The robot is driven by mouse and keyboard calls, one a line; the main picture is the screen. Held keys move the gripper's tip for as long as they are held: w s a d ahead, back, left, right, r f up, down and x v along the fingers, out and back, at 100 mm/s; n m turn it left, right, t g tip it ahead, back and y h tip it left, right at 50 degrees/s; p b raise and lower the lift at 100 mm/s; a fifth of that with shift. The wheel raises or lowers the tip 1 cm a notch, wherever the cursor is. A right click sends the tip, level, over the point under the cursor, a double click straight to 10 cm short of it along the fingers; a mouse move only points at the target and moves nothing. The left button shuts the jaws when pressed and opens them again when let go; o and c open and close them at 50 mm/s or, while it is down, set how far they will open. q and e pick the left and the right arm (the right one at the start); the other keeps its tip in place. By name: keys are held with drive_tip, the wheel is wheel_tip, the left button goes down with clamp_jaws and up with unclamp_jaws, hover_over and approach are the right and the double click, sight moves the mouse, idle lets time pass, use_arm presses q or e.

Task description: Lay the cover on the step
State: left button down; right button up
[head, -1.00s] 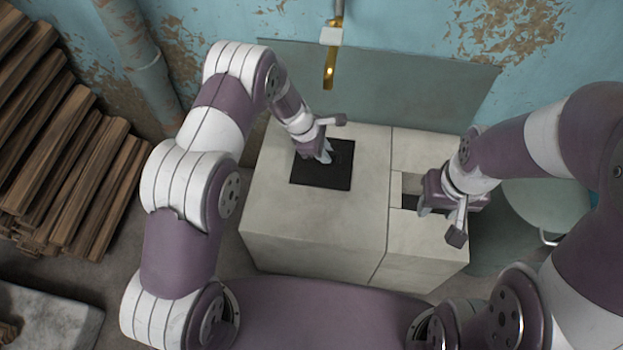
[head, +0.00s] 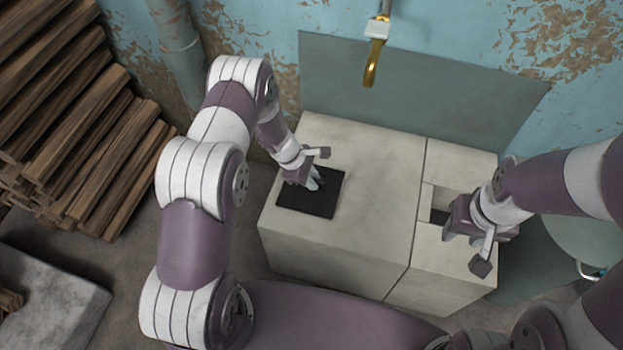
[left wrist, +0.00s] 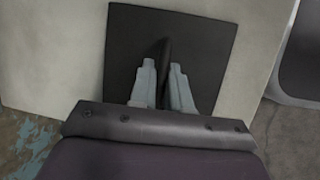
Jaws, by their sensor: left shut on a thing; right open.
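The cover (head: 305,203) is a dark square plate over the front left part of the pale stone block's top (head: 375,200). My left gripper (head: 316,184) is over the plate, and in the left wrist view its fingers (left wrist: 163,88) are shut on a dark upright handle in the middle of the cover (left wrist: 205,45). I cannot tell whether the plate touches the stone or is slightly above it. My right gripper (head: 466,252) is open and empty, over the block's narrower right part. A low grey slab (head: 50,305) on the floor at lower left may be the step.
The right part of the block has a recess (head: 440,205), partly hidden by my right gripper. A brass tap (head: 374,65) hangs behind on the blue wall. Stacked wood (head: 90,130) fills the left side. A round pale basin (head: 590,235) stands at the right.

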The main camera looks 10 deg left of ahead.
use_arm(q)
drive_tip(key=c, duration=1.5)
unclamp_jaws()
drive_tip(key=shift+f, duration=0.15)
drive_tip(key=o, duration=0.4)
drive_tip(key=shift+r, duration=0.45)
drive_tip(key=p+v, duration=0.4)
drive_tip(key=v, duration=0.8)
drive_tip(key=s+r+m+y, duration=0.4)
drive_tip(key=s+r+m, duration=1.2)
drive_tip(key=s+m, duration=0.1)
drive_tip(key=shift+s+d+r+m+y, duration=0.2)
drive_tip(key=shift+s+r+m+y, duration=0.1)
drive_tip(key=shift+s+r, duration=0.1)
